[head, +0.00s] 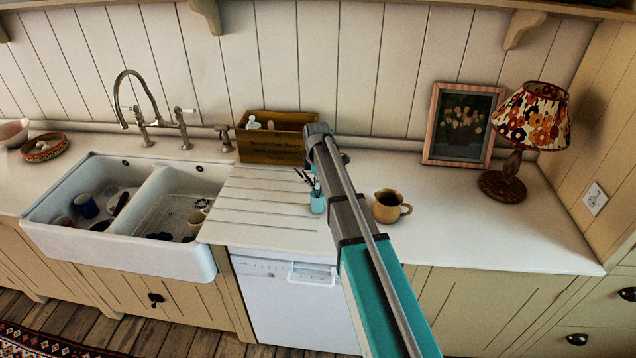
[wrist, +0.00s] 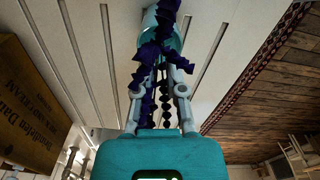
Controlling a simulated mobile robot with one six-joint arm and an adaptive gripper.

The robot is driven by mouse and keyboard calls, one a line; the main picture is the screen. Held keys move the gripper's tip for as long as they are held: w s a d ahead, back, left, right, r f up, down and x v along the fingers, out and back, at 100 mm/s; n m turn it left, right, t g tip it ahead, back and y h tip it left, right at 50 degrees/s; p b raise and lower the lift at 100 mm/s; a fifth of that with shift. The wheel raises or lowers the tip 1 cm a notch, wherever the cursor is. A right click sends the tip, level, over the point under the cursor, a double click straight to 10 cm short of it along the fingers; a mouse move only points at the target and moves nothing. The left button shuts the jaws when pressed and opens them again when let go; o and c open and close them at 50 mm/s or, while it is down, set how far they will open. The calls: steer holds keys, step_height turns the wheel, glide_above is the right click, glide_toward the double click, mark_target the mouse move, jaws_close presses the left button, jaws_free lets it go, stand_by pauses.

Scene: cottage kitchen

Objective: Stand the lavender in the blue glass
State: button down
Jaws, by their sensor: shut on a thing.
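The blue glass (head: 317,203) stands upright on the counter beside the drainboard grooves. In the wrist view the glass (wrist: 172,42) is just ahead of my fingers. Dark purple lavender (head: 306,179) shows at and above its mouth. In the wrist view the lavender (wrist: 150,58) runs from between my fingers up across the glass. My gripper (wrist: 159,72) is closed on the lavender. I cannot tell whether the stems are inside the glass, as the lavender covers its mouth.
A tan mug (head: 388,207) stands right of the glass. A wooden box (head: 268,145) is behind it to the left. The double sink (head: 130,215) lies left; a picture frame (head: 462,124) and lamp (head: 528,125) stand right. Counter right of the mug is clear.

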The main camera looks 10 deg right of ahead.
steer(key=c, duration=0.6)
jaws_free()
steer(key=shift+c, duration=0.2)
stand_by(0.6)
steer(key=shift+r, duration=0.1)
